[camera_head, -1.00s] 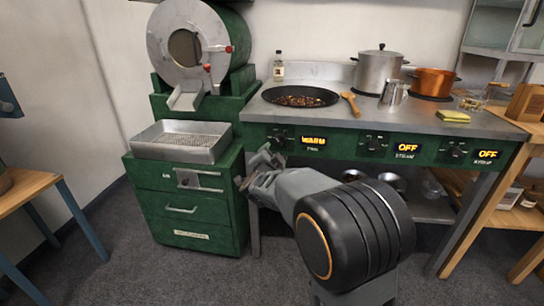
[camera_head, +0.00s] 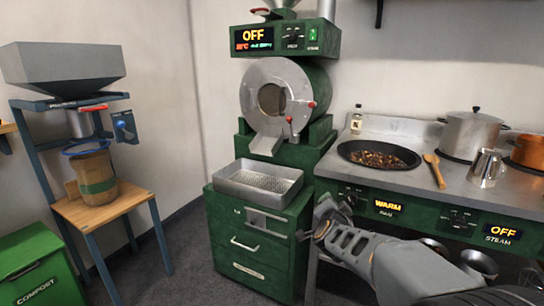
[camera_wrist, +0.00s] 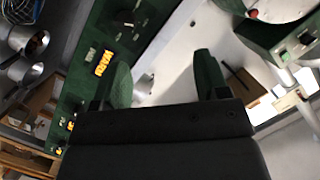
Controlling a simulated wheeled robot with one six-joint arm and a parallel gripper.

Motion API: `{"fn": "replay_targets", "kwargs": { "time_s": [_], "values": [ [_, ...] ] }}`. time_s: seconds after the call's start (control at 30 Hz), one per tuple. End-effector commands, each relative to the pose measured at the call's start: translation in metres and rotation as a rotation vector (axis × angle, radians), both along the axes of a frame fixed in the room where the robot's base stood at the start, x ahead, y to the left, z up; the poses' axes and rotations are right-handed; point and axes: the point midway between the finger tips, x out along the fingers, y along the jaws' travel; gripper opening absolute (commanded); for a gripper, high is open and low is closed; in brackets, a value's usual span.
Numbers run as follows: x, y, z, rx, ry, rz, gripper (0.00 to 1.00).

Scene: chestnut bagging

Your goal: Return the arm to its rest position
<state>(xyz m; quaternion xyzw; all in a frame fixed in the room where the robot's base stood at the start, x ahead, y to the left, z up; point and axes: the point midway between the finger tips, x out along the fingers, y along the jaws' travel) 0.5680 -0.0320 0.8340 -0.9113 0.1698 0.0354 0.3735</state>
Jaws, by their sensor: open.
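My gripper (camera_head: 326,222) is open and empty in the head view, in front of the stove's green front panel (camera_head: 365,205) and just right of the green drawer cabinet. My grey and black arm stretches from it to the lower right corner. In the wrist view, the two dark green fingers of my gripper (camera_wrist: 163,78) stand apart with nothing between them. The stove panel with its lit WARM display (camera_wrist: 104,62) runs along the left of that view.
The roaster (camera_head: 284,92) stands on the green cabinet (camera_head: 255,240), with a metal tray (camera_head: 257,196) before it. A pan of chestnuts (camera_head: 380,156), pots and a wooden spoon (camera_head: 434,170) sit on the stove. A hopper stand (camera_head: 62,68) and a compost bin (camera_head: 38,270) are at left.

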Motion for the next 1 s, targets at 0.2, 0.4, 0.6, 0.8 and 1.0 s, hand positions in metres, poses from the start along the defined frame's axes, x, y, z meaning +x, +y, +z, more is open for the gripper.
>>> {"fn": "replay_targets", "kwargs": {
  "time_s": [0.2, 0.4, 0.6, 0.8, 1.0],
  "values": [
    [-0.055, 0.043, 0.096, -0.109, 0.265, 0.333, 0.68],
    [-0.128, 0.06, 0.141, -0.236, 0.56, 0.567, 0.68],
    [-0.199, 0.054, 0.172, -0.353, 0.834, 0.71, 0.68],
    [-0.246, 0.042, 0.188, -0.419, 1.02, 0.769, 0.68],
    [-0.265, 0.036, 0.192, -0.443, 1.096, 0.788, 0.68]
  ]
}}
